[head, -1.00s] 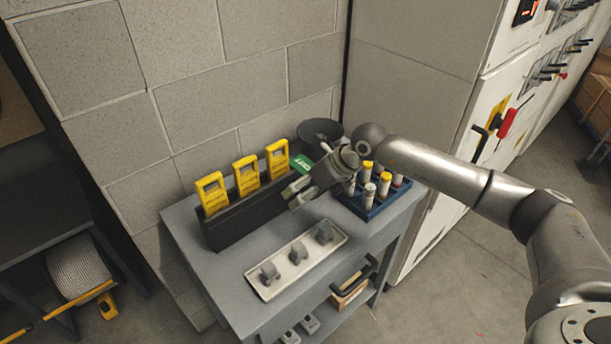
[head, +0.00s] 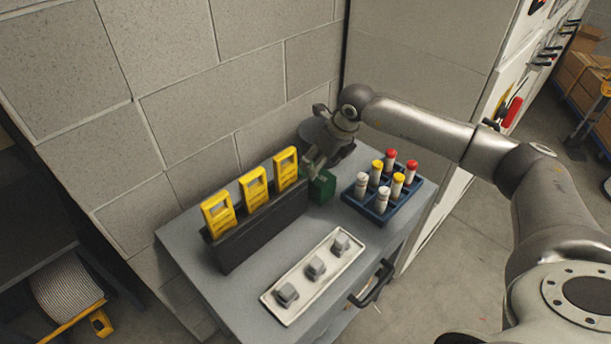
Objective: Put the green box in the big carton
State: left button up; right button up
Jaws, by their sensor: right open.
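The green box (head: 323,187) stands on the grey cart top, between the black holder and the blue rack. My right gripper (head: 314,167) is open, with its fingers just above and behind the box, hiding part of its top. I cannot tell whether a finger touches it. Brown cartons (head: 580,75) stand far off at the upper right; I cannot tell which is the big carton. My left gripper is not in view.
On the grey cart (head: 250,278) are a black holder (head: 262,228) with yellow devices, a blue rack (head: 379,207) of capped tubes and a white tray (head: 313,276) with grey parts. A block wall stands behind and a pale cabinet (head: 425,85) to the right. Open floor lies right of the cart.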

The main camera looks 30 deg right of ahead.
jog(key=p+x, duration=0.1)
jog(key=x, duration=0.3)
jog(key=shift+f, duration=0.2)
jog(key=p+x, duration=0.1)
jog(key=x, duration=0.5)
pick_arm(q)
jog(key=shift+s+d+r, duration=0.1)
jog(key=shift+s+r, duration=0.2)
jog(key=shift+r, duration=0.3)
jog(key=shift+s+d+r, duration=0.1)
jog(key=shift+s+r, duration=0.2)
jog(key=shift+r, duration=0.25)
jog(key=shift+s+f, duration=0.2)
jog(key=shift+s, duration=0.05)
pick_arm(e)
jog(key=shift+f, duration=0.1)
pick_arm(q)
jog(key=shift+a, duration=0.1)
pick_arm(e)
jog(key=c, duration=0.8)
